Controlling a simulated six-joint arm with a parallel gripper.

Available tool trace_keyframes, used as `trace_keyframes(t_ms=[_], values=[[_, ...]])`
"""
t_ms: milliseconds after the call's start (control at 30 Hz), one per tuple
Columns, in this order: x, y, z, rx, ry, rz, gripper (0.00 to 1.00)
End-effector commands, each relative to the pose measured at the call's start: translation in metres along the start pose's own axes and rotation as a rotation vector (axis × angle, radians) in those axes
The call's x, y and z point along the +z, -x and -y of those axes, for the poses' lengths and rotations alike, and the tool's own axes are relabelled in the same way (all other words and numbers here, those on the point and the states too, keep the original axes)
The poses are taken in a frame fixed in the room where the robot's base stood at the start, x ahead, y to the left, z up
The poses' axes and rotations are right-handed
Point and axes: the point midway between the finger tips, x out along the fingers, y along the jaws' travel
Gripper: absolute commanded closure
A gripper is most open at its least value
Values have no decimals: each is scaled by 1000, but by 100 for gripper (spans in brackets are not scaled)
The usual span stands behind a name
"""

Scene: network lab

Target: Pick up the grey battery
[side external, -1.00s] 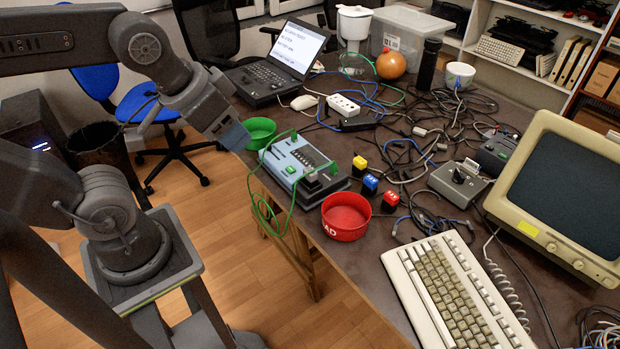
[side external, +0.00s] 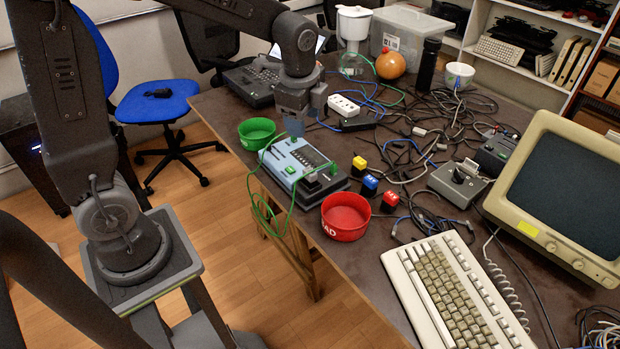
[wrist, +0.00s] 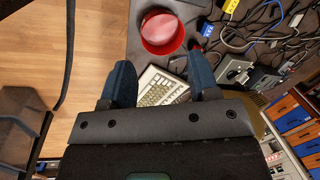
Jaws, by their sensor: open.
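I cannot pick out a grey battery for certain. A small dark grey block (side external: 312,182) stands on the front end of the light blue tester device (side external: 284,159) in the side view; I cannot tell if it is the battery. A yellow block (side external: 360,164), a blue block (side external: 370,184) and a red block (side external: 390,201) stand to its right. My gripper (side external: 295,128) is above the far end of the tester. In the wrist view my gripper (wrist: 160,75) is open, with nothing between its two fingers. The tester is not clearly visible there.
A red bowl (side external: 345,232) stands by the tester's front, and a green bowl (side external: 257,144) at its left. A keyboard (side external: 455,300) and monitor (side external: 565,190) are at the right. Tangled cables (side external: 450,115) cover much of the table behind. A green wire loops over the table edge.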

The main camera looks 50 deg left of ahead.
Motion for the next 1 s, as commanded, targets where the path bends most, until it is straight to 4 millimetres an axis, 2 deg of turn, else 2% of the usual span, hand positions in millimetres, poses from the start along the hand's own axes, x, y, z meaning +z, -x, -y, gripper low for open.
trace_keyframes(t_ms=[33, 100, 200, 300, 467, 800, 1000], values=[[-2, -19, 11, 33, -87, 18, 45], [-3, -39, 23, 63, -202, 32, 45], [-3, -62, 34, 98, -328, 44, 45], [-3, -76, 40, 119, -405, 48, 45], [-2, -92, 40, 133, -443, 50, 45], [3, -153, 33, 133, -441, 50, 45], [4, -168, 32, 129, -440, 49, 45]])
